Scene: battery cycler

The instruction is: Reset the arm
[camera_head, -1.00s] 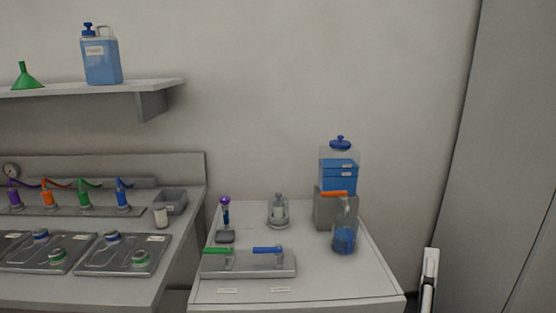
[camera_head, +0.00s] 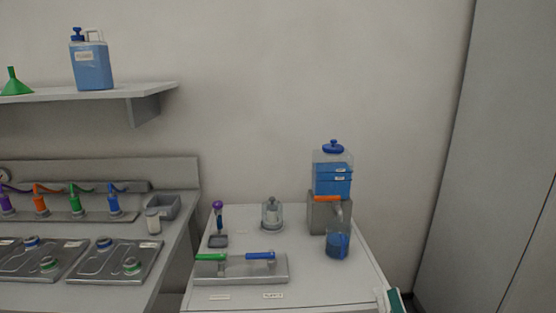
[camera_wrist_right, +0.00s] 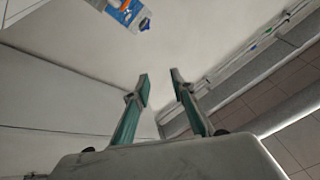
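My right gripper (camera_head: 390,298) shows only in part at the bottom of the head view, by the right front edge of the white side table (camera_head: 330,293). In the right wrist view its two green-padded fingers (camera_wrist_right: 162,85) are spread apart with nothing between them. My left gripper is in no view.
A bench (camera_head: 150,285) stands left; bare floor shows in the wrist view.

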